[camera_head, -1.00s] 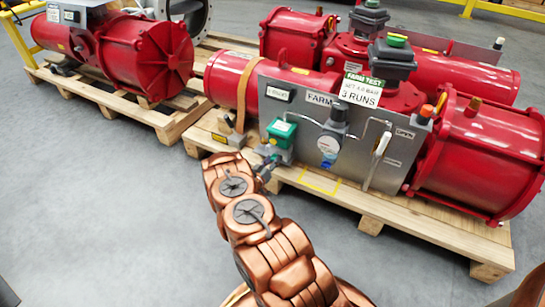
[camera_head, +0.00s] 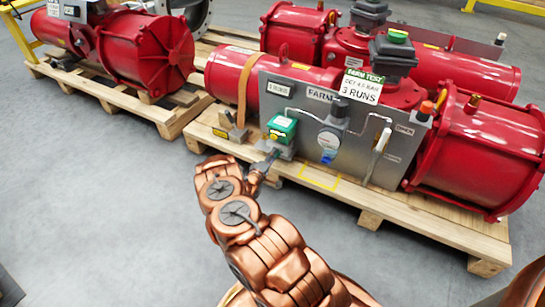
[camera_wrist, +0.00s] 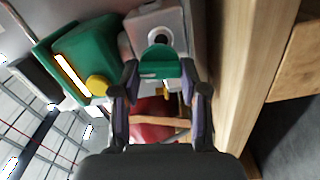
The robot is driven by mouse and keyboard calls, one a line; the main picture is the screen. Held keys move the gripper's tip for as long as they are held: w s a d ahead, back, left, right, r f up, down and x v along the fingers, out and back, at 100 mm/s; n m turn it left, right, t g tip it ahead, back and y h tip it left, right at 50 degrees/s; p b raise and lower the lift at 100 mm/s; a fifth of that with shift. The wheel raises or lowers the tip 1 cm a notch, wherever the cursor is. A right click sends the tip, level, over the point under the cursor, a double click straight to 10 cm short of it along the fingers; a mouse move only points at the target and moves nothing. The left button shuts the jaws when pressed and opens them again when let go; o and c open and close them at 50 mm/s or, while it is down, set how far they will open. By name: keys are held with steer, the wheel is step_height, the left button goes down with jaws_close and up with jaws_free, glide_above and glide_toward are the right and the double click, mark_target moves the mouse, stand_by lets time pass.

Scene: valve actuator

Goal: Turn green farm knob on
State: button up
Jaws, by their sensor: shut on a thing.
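The green knob (camera_wrist: 160,66) sits on a grey block (camera_wrist: 150,27) in the wrist view. My gripper (camera_wrist: 161,84) is shut on the knob, with one dark finger on each side of it. In the head view my gripper (camera_head: 268,160) reaches the front of the unit just below a green box (camera_head: 282,128). The knob itself is too small to make out there. The green box (camera_wrist: 80,62) with a yellow button (camera_wrist: 97,85) is left of the knob in the wrist view.
The grey FARM panel (camera_head: 305,115) carries a gauge (camera_head: 328,141), thin pipes and a white-handled lever (camera_head: 382,140) to the right. Red actuators stand on a wooden pallet (camera_head: 370,207). A second pallet (camera_head: 165,122) is at the left. The grey floor in front is clear.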

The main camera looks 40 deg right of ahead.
steer(key=shift+n, duration=1)
steer(key=o, duration=1.1)
steer(key=shift+o, duration=0.2)
steer(key=v, duration=1.2)
